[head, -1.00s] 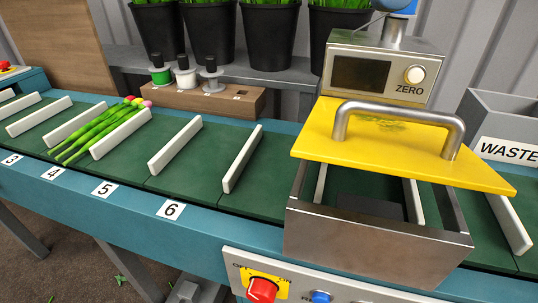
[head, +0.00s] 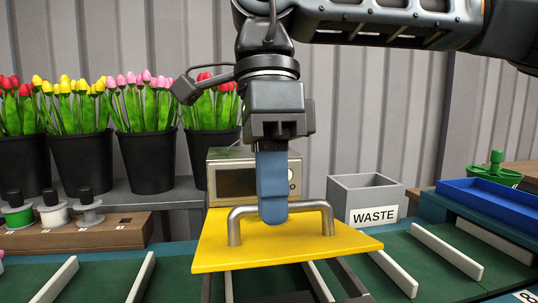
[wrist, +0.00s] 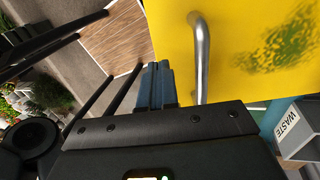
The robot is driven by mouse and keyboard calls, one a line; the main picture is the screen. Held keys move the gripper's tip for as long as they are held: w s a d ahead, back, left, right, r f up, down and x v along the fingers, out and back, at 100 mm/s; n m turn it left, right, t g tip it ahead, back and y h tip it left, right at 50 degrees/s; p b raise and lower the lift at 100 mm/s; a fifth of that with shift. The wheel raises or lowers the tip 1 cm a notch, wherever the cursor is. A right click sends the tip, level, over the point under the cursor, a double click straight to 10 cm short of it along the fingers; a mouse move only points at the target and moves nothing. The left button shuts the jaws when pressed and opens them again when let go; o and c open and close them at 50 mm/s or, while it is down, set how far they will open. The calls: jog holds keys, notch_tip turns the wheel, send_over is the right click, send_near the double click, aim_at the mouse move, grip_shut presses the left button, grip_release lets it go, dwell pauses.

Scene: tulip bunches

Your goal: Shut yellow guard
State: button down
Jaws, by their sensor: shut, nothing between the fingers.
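The yellow guard (head: 285,250) is a flat plate with a grey bar handle (head: 234,232) on top. It sits over a metal frame on the green conveyor, and the space under its near edge is open to view. My gripper (head: 272,218) points down with blue fingers shut and empty. In the head view the fingers overlap the middle of the handle bar. In the wrist view the shut fingers (wrist: 158,75) lie beside the handle (wrist: 200,60), with a narrow gap between them. Green smudges mark the guard (wrist: 270,45). Contact with the handle cannot be told.
A display box (head: 228,157) stands behind the guard, partly hidden by my gripper. A grey WASTE bin (head: 374,216) is right of it, and a blue tray (head: 490,205) farther right. Black tulip pots (head: 147,160) stand at the back left. White dividers (head: 446,251) cross the belt.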

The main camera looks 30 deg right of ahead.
aim_at(275, 256)
jog(key=shift+x, duration=1.7)
jog(key=b+x, duration=0.3)
jog(key=x, duration=0.1)
jog(key=shift+r, duration=0.1)
